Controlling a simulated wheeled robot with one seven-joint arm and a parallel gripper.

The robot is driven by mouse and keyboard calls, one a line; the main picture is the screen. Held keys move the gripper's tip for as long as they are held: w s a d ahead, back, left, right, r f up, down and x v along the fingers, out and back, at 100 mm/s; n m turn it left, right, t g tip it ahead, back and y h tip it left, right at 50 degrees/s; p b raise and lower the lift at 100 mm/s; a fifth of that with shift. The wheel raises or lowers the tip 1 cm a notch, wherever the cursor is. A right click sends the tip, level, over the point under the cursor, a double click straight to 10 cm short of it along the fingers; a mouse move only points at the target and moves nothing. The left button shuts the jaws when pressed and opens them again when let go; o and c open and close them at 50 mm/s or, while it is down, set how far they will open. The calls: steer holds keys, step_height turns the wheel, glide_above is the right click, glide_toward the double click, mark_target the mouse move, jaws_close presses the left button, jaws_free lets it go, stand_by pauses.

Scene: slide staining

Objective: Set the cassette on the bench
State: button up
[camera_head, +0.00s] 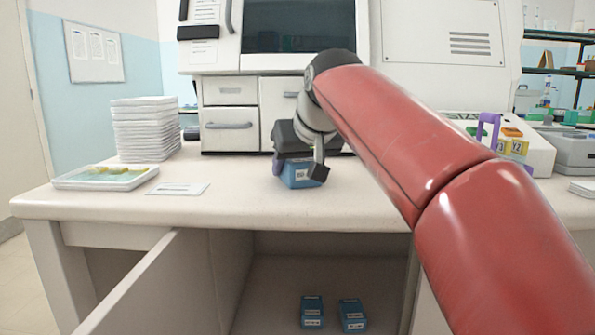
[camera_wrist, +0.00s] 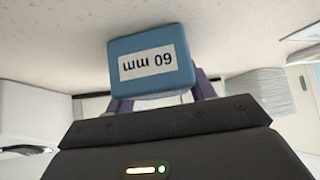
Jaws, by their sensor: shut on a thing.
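A blue cassette (camera_head: 301,174) with a white label is at the bench (camera_head: 370,205), left of its middle. In the wrist view the cassette (camera_wrist: 152,52) shows its label upside down, reading "60 mm" or similar. My gripper (camera_head: 298,168) is shut on the cassette, with a purple finger on each side of it (camera_wrist: 155,100). The cassette is at or just above the bench top; I cannot tell whether it touches.
Two blue cassettes (camera_head: 312,312) (camera_head: 353,316) lie in the open compartment below. A tray (camera_head: 105,178), a white card (camera_head: 178,188) and a stack of white trays (camera_head: 145,128) are on the left. A purple-handled rack (camera_head: 535,150) stands right. Bench front is clear.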

steer(key=o, duration=1.2)
steer(key=shift+r, duration=0.1)
steer(key=shift+s+d+r, duration=0.1)
steer(key=shift+s+r, duration=0.05)
steer(key=shift+r, duration=0.1)
steer(key=p+v, duration=0.1)
steer(key=v, duration=1)
steer(key=shift+s+p, duration=0.2)
steer(key=shift+p, duration=0.15)
